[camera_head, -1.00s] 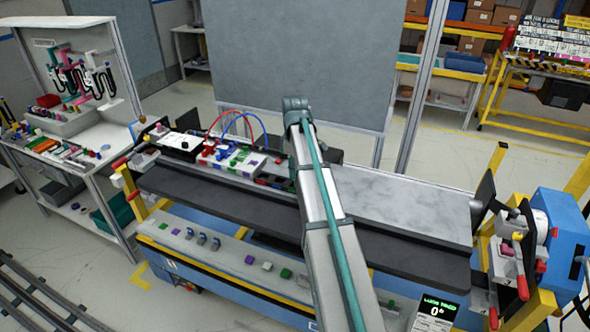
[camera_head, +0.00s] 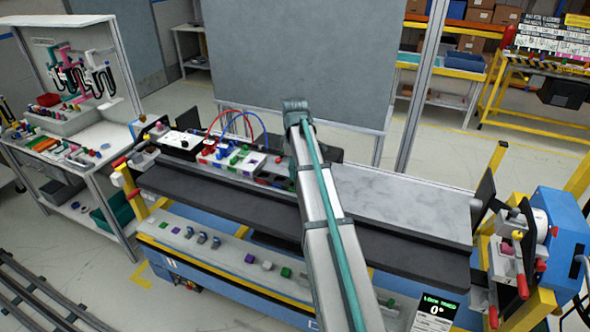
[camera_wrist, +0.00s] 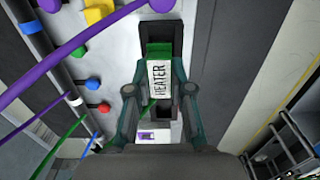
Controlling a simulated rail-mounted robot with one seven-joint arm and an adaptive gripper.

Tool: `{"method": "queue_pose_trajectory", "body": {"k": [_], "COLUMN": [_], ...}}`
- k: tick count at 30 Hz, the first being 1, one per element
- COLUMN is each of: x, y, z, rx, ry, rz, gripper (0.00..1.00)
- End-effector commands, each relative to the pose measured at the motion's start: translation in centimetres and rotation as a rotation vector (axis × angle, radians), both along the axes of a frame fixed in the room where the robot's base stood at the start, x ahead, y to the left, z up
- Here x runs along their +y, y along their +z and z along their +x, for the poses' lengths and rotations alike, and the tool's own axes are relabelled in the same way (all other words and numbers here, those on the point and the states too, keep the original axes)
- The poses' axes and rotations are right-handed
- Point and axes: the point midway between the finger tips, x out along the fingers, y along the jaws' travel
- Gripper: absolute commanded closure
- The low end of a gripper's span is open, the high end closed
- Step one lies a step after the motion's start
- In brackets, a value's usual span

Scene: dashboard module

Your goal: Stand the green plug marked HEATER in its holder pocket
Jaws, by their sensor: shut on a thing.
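The green plug (camera_wrist: 158,48) shows in the wrist view with a white label reading HEATER (camera_wrist: 160,78). My gripper (camera_wrist: 160,90) is shut on it, one teal finger on each side of the label. A dark rectangular holder piece (camera_wrist: 172,32) lies behind the plug in this view. The plug overlaps its dark opening. I cannot tell whether the plug is inside the pocket or above it. In the head view my arm hides the gripper and the plug.
In the wrist view, a light panel with blue (camera_wrist: 93,82) and red (camera_wrist: 103,107) knobs and purple and green cables lies left of the gripper. In the head view, a module with red and blue hoses (camera_head: 235,155) stands left of my arm. The grey bench top (camera_head: 400,205) to the right is clear.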

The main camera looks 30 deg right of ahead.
Motion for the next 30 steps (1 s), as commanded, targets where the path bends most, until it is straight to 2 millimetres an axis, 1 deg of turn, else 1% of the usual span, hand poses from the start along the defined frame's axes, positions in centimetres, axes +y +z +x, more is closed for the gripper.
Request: {"method": "queue_pose_trajectory", "body": {"k": [25, 26, 30], "x": [0.0, 0.0, 0.0], "y": [-2.0, -1.9, -1.9], "z": [0.0, 0.0, 0.0], "rx": [0.001, 0.0, 0.0], "ry": [0.0, 0.0, 0.0], "rz": [0.001, 0.0, 0.0], "gripper": [1.0, 0.76, 0.53]}}
